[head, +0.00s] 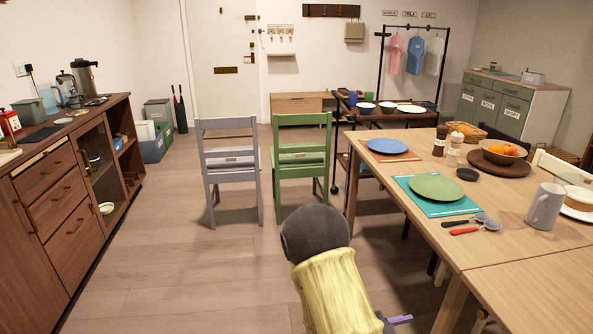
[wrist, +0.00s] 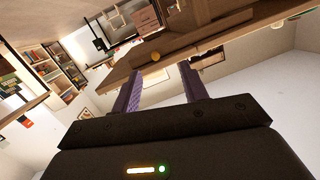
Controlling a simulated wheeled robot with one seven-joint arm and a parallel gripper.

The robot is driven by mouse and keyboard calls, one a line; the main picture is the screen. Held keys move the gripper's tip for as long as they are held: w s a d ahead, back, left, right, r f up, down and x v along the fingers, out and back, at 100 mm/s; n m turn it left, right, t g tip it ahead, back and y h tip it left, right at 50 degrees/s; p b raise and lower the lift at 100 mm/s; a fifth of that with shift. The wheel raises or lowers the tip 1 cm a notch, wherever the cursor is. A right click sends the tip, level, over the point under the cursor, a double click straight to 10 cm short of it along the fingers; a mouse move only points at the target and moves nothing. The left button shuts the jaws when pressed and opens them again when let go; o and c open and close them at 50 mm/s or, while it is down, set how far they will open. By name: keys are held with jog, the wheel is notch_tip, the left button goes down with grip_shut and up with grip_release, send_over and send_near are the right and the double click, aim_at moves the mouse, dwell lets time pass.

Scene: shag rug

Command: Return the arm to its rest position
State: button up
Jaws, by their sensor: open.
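My arm rises into the bottom middle of the head view, with a dark rounded joint and a yellow link. Only a small purple piece of my gripper shows there, low beside the table's left edge. In the wrist view my gripper (wrist: 160,88) has two purple fingers standing well apart, with nothing between them. The wrist view is tilted and shows the room at a steep angle. The rest of the gripper is hidden behind the arm in the head view.
A wooden table (head: 510,245) with plates, a mug (head: 544,206) and a fruit bowl (head: 498,153) stands at right. A grey chair (head: 231,166) and a green chair (head: 302,157) stand ahead. A dark wooden cabinet (head: 62,204) lines the left. The floor (head: 160,255) between is clear.

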jog(key=w+a+r+n+t+y, duration=0.1)
jog(key=w+a+n+t+y, duration=0.3)
jog(key=a+n+y, duration=0.7)
jog(key=s+a+r+n+g+y, duration=0.2)
jog(key=s+a+r+y, duration=0.1)
jog(key=s+a+y, duration=0.15)
jog(key=s+d+r+n+g, duration=0.2)
jog(key=s+n+g, duration=0.15)
jog(key=s, duration=0.25)
notch_tip(320, 180, up, 30)
jog(key=p, duration=3)
jog(key=shift+s+r+n+t, duration=0.15)
jog(key=shift+r+n+t, duration=0.1)
jog(key=shift+n+t, duration=0.15)
jog(key=shift+y, duration=0.25)
